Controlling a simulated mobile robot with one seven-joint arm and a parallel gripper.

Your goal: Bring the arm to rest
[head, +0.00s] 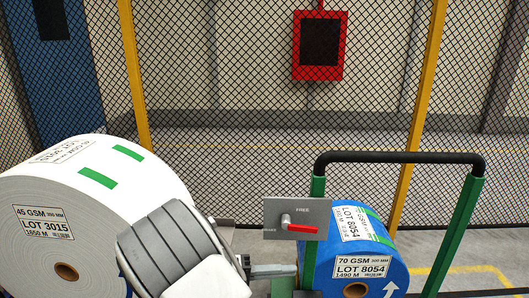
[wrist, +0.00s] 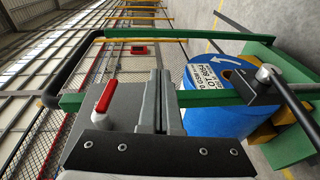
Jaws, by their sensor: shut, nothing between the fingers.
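My gripper (head: 285,270) shows low in the middle of the head view, just below a grey plate (head: 275,212) marked FREE. The plate carries a red lever (head: 302,228) that lies level and points right. In the wrist view my gripper (wrist: 159,75) is shut and empty, its fingers together. There the red lever (wrist: 106,95) is left of the fingers, apart from them in the picture. My arm (head: 180,250) reaches in from the bottom of the head view.
A green-posted cart with a black handle (head: 400,157) holds a blue roll (head: 382,258), lot 8054, close right of my gripper. A white roll (head: 130,185), lot 3015, is close left of my arm. Mesh fencing with yellow posts (head: 133,75) stands behind, with a red box (head: 337,45).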

